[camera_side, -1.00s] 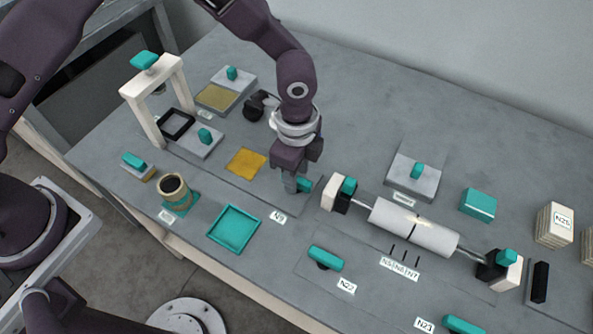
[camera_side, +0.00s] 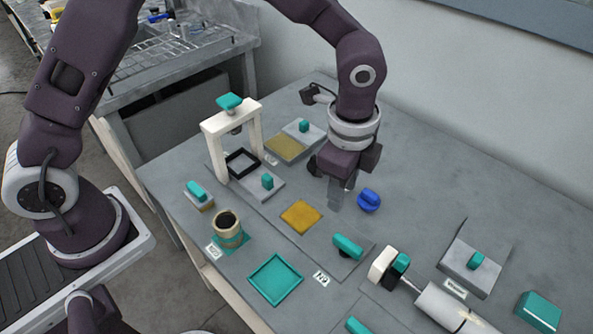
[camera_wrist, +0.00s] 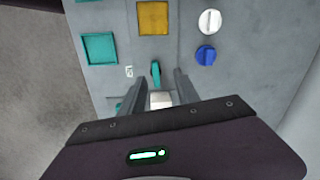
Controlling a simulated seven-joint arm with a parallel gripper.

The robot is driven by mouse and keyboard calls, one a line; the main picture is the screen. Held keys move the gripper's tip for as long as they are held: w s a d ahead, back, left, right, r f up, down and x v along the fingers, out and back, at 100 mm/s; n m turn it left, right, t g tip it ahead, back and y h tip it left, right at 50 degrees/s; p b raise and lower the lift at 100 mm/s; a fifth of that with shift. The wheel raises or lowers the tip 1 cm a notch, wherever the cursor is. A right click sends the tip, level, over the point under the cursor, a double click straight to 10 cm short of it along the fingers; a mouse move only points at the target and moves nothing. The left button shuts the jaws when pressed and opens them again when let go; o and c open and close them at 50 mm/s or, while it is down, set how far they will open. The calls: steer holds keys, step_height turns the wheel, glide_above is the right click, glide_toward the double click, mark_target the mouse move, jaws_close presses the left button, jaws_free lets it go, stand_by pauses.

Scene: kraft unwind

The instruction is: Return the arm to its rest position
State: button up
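My gripper (camera_side: 340,200) hangs over the bench in the side view, fingers pointing down. In the wrist view its two fingers (camera_wrist: 161,82) are spread apart with nothing held between them. A teal-handled tool (camera_side: 348,247) lies on the bench below and in front of it, apart from the fingers. That teal handle (camera_wrist: 156,73) appears between the fingertips in the wrist view, lower down on the bench. A blue knob (camera_side: 369,200) is just right of the gripper in the side view.
The yellow square (camera_side: 301,215), teal tray (camera_side: 275,279), cup (camera_side: 228,229) and white arch (camera_side: 232,128) stand left of the gripper. A white roller (camera_side: 447,307) lies to the lower right.

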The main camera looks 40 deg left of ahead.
steer(key=s+a+r+n+t, duration=0.2)
steer(key=s+a+r+n, duration=0.25)
steer(key=a+r, duration=0.55)
steer(key=s+a+r+n+t, duration=0.1)
steer(key=s+a+r+n, duration=0.2)
steer(key=s, duration=0.5)
steer(key=s+a+r+n+t, duration=0.1)
steer(key=s+a+r+n, duration=0.3)
steer(key=s+n, duration=0.4)
steer(key=shift+a+t, duration=0.4)
steer(key=shift+a, duration=0.2)
